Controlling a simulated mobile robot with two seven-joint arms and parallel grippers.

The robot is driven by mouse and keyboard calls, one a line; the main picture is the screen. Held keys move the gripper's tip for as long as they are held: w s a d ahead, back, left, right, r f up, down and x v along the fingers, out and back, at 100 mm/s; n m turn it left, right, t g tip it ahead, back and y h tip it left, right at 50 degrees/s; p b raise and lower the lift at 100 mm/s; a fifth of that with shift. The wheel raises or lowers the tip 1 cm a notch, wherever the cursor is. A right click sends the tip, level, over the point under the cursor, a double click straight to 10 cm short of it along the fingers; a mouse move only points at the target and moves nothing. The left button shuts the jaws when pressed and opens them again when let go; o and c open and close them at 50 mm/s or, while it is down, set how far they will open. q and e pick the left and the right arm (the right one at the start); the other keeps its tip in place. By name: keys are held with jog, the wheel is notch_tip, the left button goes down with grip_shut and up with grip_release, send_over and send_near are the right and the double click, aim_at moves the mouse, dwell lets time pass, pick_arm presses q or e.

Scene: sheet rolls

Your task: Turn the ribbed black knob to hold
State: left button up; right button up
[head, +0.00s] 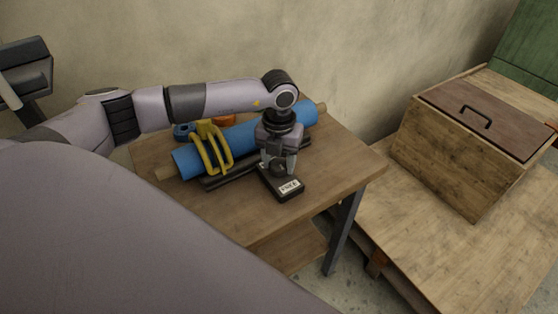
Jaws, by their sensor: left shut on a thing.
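The ribbed black knob (279,169) sits on a small black box on the wooden table, with a white label (290,187) on the box's front part. My left gripper (279,165) points straight down over the box and is shut on the knob. The gripper hides much of the knob, so I cannot tell which way it points. The label's lettering is too small to read surely. My right gripper is not in view.
A blue roll (245,138) lies behind the box, with a yellow clamp-like piece (212,148) over it. Blue and orange items lie at the back left. The table's front (245,215) is clear. A lidded wooden box (450,150) stands on another table at right.

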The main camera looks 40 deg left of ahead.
pick_arm(q)
jog(key=m+b, duration=0.2)
jog(key=m, duration=0.2)
jog(key=shift+f, duration=0.1)
jog(key=m+b, duration=0.2)
jog(key=m, duration=0.2)
jog(key=shift+m, duration=0.4)
jog(key=m+b, duration=0.2)
jog(key=m, duration=0.2)
jog(key=m+b, duration=0.2)
jog(key=m, duration=0.2)
jog(key=m+b, duration=0.1)
jog(key=m, duration=0.1)
jog(key=shift+m, duration=0.4)
jog(key=m+b, duration=0.1)
jog(key=m, duration=0.1)
jog(key=shift+m, duration=0.4)
jog(key=m+b, duration=0.1)
jog(key=m, duration=0.2)
jog(key=m+b, duration=0.1)
jog(key=m, duration=0.7)
jog(key=shift+b, duration=0.4)
jog(key=shift+r+m, duration=0.2)
jog(key=shift+m, duration=0.6)
